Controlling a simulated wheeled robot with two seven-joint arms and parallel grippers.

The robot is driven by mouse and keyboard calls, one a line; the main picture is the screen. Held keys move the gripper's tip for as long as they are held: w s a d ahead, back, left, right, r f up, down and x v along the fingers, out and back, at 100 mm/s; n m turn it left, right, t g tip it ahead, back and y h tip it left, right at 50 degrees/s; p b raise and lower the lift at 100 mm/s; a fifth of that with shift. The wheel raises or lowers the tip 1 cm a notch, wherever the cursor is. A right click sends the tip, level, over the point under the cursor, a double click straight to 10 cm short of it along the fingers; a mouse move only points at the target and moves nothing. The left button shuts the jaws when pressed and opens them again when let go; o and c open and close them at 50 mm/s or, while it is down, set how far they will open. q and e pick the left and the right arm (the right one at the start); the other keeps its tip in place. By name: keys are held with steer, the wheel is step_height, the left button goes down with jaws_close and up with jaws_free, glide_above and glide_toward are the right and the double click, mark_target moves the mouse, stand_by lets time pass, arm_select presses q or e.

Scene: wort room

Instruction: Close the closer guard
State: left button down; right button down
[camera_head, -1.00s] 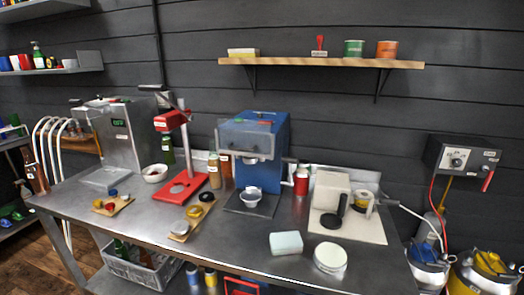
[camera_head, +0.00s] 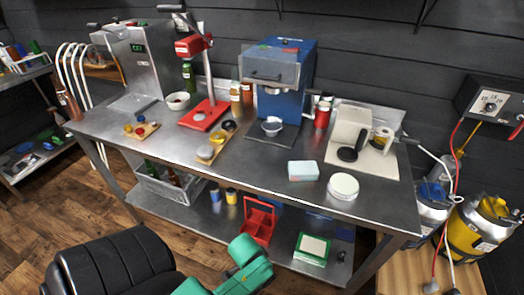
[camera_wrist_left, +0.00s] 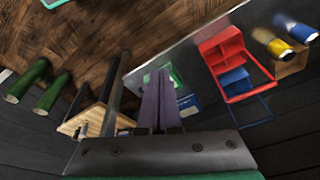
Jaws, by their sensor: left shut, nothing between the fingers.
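The blue closer machine (camera_head: 291,90) stands at the back of the steel bench in the head view. Its grey guard (camera_head: 270,68) is a boxy cover on the upper front, with a dark handle bar along it. A small pale bowl (camera_head: 271,127) sits below the guard, in an open gap at the machine's base. My left gripper (camera_wrist_left: 160,88) shows in the left wrist view, its purple fingers shut and empty. It is away from the guard, which that view does not show. My right gripper is not in view.
A red press (camera_head: 203,112) stands left of the closer, a white-grey device (camera_head: 351,125) right of it. A pale block (camera_head: 303,171) and round white tub (camera_head: 343,186) lie at the bench's front. A red caddy (camera_wrist_left: 226,62) is on the lower shelf.

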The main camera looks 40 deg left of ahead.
arm_select(q)
steer(key=w+r+v, duration=0.1)
steer(key=w+v, duration=0.2)
steer(key=v, duration=0.8)
steer(key=n+t+y+p, duration=0.1)
steer(key=n+t+y, duration=0.6)
steer(key=t, duration=1.2)
glide_toward(268, 64)
steer(key=s+d+r+m, duration=0.1)
steer(key=s+r, duration=0.1)
steer(key=s, duration=0.1)
steer(key=shift+y, duration=0.4)
steer(key=p+x, duration=0.1)
steer(key=x, duration=0.1)
steer(key=p+x, duration=0.2)
steer(key=x, duration=0.1)
steer(key=p+x, duration=0.1)
steer(key=x, duration=0.2)
steer(key=shift+d+r, duration=0.1)
steer(key=shift+r, duration=0.25)
step_height(268, 64, down, 3)
steer(key=shift+w+f+p, duration=0.1)
steer(key=shift+f+p, duration=0.1)
steer(key=shift+p, duration=0.7)
steer(key=shift+s+d+f, duration=0.1)
steer(key=shift+s+f, duration=0.1)
steer(key=shift+f, duration=0.15)
steer(key=shift+w+f, duration=0.1)
steer(key=shift+f, duration=0.05)
